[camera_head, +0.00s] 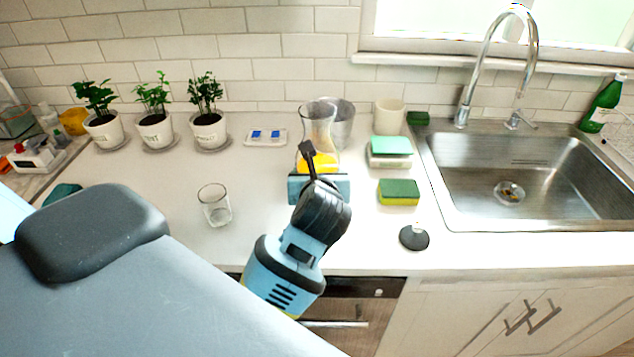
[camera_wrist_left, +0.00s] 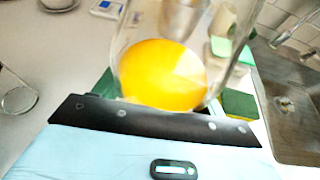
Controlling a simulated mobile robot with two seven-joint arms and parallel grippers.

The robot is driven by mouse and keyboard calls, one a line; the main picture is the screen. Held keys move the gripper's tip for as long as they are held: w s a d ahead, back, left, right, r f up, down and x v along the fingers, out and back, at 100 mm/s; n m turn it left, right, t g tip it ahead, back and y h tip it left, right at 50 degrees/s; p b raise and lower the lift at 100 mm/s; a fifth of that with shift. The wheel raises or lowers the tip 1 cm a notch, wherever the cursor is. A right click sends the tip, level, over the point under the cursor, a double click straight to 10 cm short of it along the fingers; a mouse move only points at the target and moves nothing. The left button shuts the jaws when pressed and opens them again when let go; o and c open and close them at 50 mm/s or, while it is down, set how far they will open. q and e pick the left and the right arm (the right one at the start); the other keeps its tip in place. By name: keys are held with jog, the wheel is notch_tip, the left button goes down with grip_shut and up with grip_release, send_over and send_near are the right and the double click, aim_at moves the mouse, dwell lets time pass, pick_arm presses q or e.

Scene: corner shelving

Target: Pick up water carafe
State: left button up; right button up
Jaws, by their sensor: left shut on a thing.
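The water carafe (camera_head: 318,122) is clear glass with an open, flared top and yellow-orange liquid low inside. It stands upright over the back middle of the counter. My left gripper (camera_head: 319,168) is at its lower part, reaching in from the front, and is shut on it. In the left wrist view the carafe (camera_wrist_left: 172,75) fills the upper middle, just beyond the black finger edge of my left gripper (camera_wrist_left: 160,112). I cannot tell whether its base touches the counter. My right gripper is in neither view.
A clear glass (camera_head: 215,206) stands left of my gripper. A grey container (camera_head: 342,122) and a cream cup (camera_head: 388,114) are behind and right. Potted plants (camera_head: 207,130) line the back left.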

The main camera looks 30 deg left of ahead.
aim_at(317, 162)
pick_arm(q)
jog(key=shift+r, duration=1.6)
jog(key=shift+r, duration=0.1)
jog(key=s+d+r+m+t+h, duration=0.2)
jog(key=s+d+r+m+h, duration=0.1)
jog(key=s+d+r, duration=0.2)
jog(key=d+r, duration=0.2)
jog(key=d, duration=0.1)
jog(key=shift+d+r+m+h, duration=0.15)
jog(key=shift+d+m+h, duration=0.15)
jog(key=shift+d, duration=0.05)
jog(key=shift+s, duration=0.1)
